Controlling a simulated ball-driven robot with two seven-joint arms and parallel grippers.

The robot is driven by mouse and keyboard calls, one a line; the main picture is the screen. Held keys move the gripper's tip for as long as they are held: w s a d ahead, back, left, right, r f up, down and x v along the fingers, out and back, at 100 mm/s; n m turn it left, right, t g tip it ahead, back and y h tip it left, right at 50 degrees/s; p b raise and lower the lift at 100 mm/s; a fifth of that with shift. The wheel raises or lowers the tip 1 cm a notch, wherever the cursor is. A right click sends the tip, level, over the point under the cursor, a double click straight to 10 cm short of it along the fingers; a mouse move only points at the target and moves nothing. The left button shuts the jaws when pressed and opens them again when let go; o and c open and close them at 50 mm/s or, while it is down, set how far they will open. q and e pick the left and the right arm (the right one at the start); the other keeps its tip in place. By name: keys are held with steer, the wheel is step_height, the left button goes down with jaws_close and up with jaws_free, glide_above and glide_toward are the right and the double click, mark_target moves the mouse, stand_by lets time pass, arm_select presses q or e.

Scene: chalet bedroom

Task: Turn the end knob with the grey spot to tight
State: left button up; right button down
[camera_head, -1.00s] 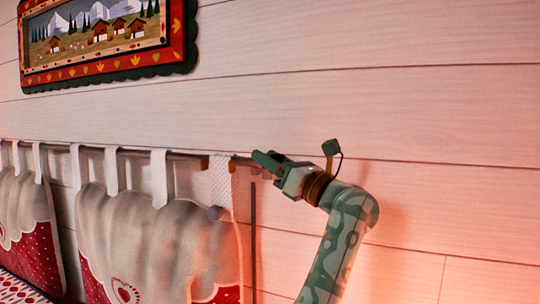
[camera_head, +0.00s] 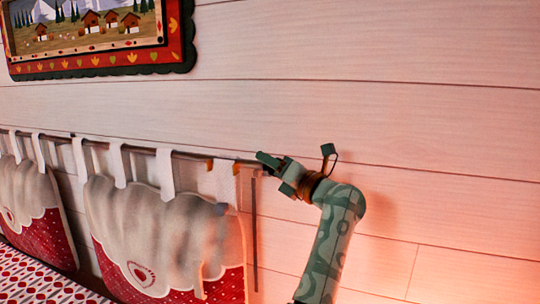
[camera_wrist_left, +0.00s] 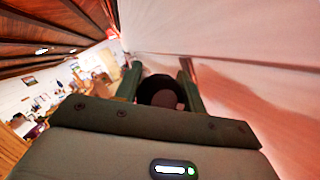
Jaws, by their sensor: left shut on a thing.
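A dark curtain-type rod (camera_head: 140,149) runs along the plank wall, with cushions hanging from it by white straps. My left gripper (camera_head: 268,168) is at the rod's right end, its fingers to either side of the end. In the left wrist view a dark round knob (camera_wrist_left: 160,92) sits between the two fingers, and the gripper is shut on it. In the head view the knob is mostly hidden by the fingers. I cannot make out a grey spot on it. My right gripper is not in view.
A grey-and-red cushion (camera_head: 165,225) hangs just left of the gripper, with another farther left. A framed mountain picture (camera_head: 175,45) is on the wall above. A red-and-white patterned cover (camera_head: 40,275) is at lower left. The wall to the right is bare.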

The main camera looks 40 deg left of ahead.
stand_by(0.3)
arm_select(q)
steer(key=o, duration=1)
steer(key=shift+d, duration=0.1)
steer(key=v, duration=1.6)
steer(key=shift+d+f+b, duration=0.1)
steer(key=shift+f+b, duration=0.05)
steer(key=shift+b, duration=0.2)
steer(key=shift+c, duration=0.2)
